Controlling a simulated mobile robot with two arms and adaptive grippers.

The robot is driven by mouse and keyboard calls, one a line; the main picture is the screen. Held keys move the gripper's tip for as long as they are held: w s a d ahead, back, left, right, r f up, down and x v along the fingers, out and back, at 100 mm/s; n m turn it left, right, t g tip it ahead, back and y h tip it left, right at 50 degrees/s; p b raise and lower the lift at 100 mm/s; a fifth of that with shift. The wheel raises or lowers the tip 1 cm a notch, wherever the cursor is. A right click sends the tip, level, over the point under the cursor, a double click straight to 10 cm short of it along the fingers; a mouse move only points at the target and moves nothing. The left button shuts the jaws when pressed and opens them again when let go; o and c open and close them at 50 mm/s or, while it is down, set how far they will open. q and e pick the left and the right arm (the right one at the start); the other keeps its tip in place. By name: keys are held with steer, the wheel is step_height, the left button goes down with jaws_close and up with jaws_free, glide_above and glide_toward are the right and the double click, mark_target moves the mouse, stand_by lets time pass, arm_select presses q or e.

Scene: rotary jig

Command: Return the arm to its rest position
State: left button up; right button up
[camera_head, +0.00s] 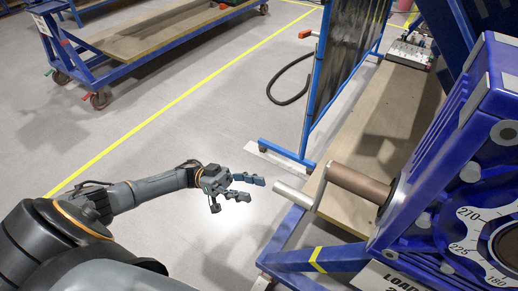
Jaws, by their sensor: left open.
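My left arm comes in from the lower left, and its gripper (258,188) reaches to the right over the grey floor. The fingers are apart and nothing is between them. To the right of the fingertips is the blue rotary jig (450,150) with a crank: a metal handle (293,194) and a brown cylinder (360,184) on its shaft. The gripper looks clear of the handle, with a small gap in the picture. A dial with degree numbers (470,214) shows on the jig's face. My right gripper is not in view.
A blue wheeled cart (150,45) with a wooden top stands at the upper left. A blue-framed panel (345,50) and a black hose (290,85) are at the upper middle. A wooden bench top (400,110) lies behind the jig.

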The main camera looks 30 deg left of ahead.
arm_select(q)
steer(key=w+f+n+t+y+p, duration=0.6)
steer(key=w+f+n+t+y, duration=0.3)
steer(key=f+t, duration=0.35)
steer(key=s+a+f+n+y+p, duration=0.3)
steer(key=s+f+y, duration=0.4)
steer(key=f, duration=0.4)
steer(key=s+f+n+g+y+p, duration=0.1)
steer(key=s+f+g+y+p, duration=0.35)
steer(key=s+f, duration=0.8)
steer(key=s+d+f+g+y, duration=0.1)
steer(key=s+g, duration=0.3)
steer(key=s, duration=0.6)
steer(key=s+d+f+g+y, duration=0.1)
steer(key=s+d+g, duration=0.2)
steer(key=s, duration=0.8)
steer(key=shift+s+d+f+g, duration=0.15)
steer(key=shift+s+f+g, duration=0.05)
steer(key=shift+f+g, duration=0.2)
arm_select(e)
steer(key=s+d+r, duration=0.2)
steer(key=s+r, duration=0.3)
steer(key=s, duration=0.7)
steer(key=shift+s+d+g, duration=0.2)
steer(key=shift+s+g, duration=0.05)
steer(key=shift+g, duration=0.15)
